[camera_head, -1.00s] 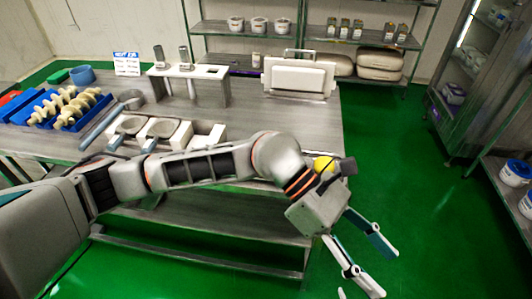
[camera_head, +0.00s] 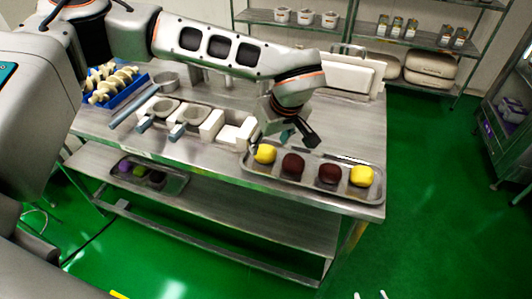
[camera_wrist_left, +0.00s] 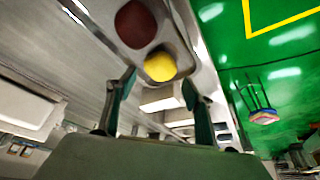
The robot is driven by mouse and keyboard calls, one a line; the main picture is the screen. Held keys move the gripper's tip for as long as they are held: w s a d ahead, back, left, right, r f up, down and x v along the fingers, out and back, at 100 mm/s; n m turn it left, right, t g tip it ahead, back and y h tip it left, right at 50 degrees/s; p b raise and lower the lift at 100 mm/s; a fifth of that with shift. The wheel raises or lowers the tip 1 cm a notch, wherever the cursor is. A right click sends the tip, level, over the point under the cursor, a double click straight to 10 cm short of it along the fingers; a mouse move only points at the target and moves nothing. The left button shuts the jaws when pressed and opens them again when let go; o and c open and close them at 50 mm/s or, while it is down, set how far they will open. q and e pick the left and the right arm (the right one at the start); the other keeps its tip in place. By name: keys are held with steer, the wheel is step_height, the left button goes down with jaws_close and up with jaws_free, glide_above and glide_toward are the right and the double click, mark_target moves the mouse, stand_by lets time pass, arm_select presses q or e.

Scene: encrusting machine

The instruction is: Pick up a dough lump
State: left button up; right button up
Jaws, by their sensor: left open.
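A metal tray (camera_head: 318,188) on the near right of the table holds a row of dough lumps: a yellow lump (camera_head: 265,153), a dark red lump (camera_head: 293,166), another dark red lump (camera_head: 330,174) and a yellow lump (camera_head: 361,176). My left gripper (camera_head: 300,136) is open and empty, above and behind the left part of the tray. In the left wrist view, a yellow lump (camera_wrist_left: 160,66) shows beyond and between the spread fingers, with a dark red lump (camera_wrist_left: 135,24) beside it. Only the tips of my right gripper (camera_head: 371,295) show at the bottom edge, apart.
White machine parts with grey cups (camera_head: 186,120) stand left of the tray. A blue tray with pale screw-shaped parts (camera_head: 110,85) is further left. A lower-shelf tray (camera_head: 150,178) holds purple, green and dark lumps. A white box (camera_head: 345,75) stands behind.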

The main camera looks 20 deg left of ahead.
mark_target(266, 150)
arm_select(q)
steer(key=x, duration=0.6)
steer(key=shift+c, duration=0.4)
steer(key=c, duration=0.9)
